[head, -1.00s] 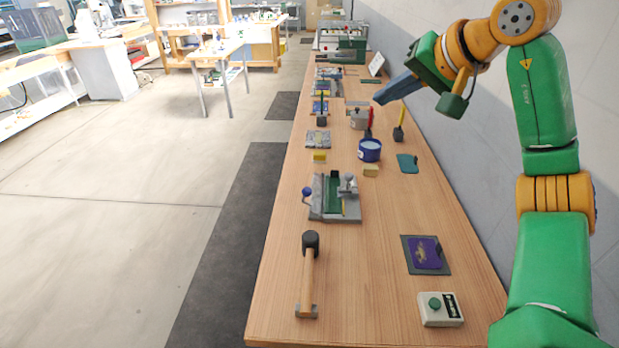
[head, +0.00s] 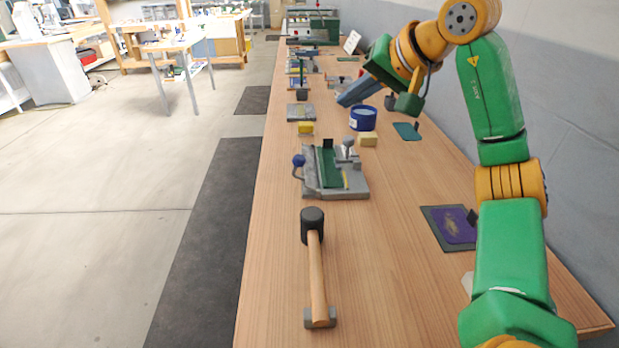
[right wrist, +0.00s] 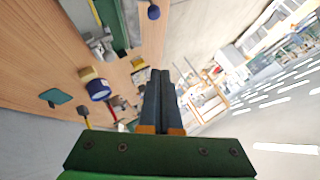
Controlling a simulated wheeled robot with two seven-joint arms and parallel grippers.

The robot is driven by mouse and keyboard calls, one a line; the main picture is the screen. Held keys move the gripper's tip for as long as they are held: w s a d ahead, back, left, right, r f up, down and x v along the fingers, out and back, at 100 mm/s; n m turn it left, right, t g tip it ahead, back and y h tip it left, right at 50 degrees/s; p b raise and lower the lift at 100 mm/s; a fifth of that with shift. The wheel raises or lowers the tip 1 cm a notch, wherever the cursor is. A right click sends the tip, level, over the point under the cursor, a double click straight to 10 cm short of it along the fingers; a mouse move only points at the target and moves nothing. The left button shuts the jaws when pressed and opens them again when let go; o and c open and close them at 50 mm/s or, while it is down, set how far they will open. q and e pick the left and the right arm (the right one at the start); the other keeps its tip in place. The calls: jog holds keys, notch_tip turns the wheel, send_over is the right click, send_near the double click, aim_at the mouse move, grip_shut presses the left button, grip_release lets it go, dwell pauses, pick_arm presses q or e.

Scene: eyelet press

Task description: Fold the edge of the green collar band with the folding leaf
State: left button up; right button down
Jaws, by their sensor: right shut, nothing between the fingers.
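The green collar band (head: 328,167) appears as a dark green strip lying lengthwise in a grey metal fixture (head: 353,187) on the bench. A lever with a blue knob (head: 298,160) is on the fixture's left side. I cannot tell for sure which part is the folding leaf. In the right wrist view the green strip (right wrist: 112,22) and the blue knob (right wrist: 153,12) are at the top, partly cut off. My right gripper (head: 343,100) is shut and empty, above the bench beyond the fixture, apart from it. Its fingers (right wrist: 160,74) point away from me. My left gripper is not in view.
A mallet (head: 316,270) lies in front of the fixture. A blue tin (head: 363,118), a yellow block (head: 367,139), another yellow block (head: 305,128) and a teal piece (head: 407,131) lie beyond. A purple piece on a dark mat (head: 432,218) is at right. Bare wood surrounds the fixture.

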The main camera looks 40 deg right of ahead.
jog(key=w+f+b, duration=0.1)
jog(key=w+f, duration=0.1)
jog(key=f, duration=0.2)
jog(key=w+a+f+b, duration=0.1)
jog(key=w+f, duration=0.2)
jog(key=f, duration=0.2)
jog(key=w+a+f+b, duration=0.1)
jog(key=w+f, duration=0.2)
jog(key=f, duration=0.1)
jog(key=shift+f, duration=0.15)
jog(key=shift+a+f, duration=0.3)
jog(key=shift+a, duration=0.05)
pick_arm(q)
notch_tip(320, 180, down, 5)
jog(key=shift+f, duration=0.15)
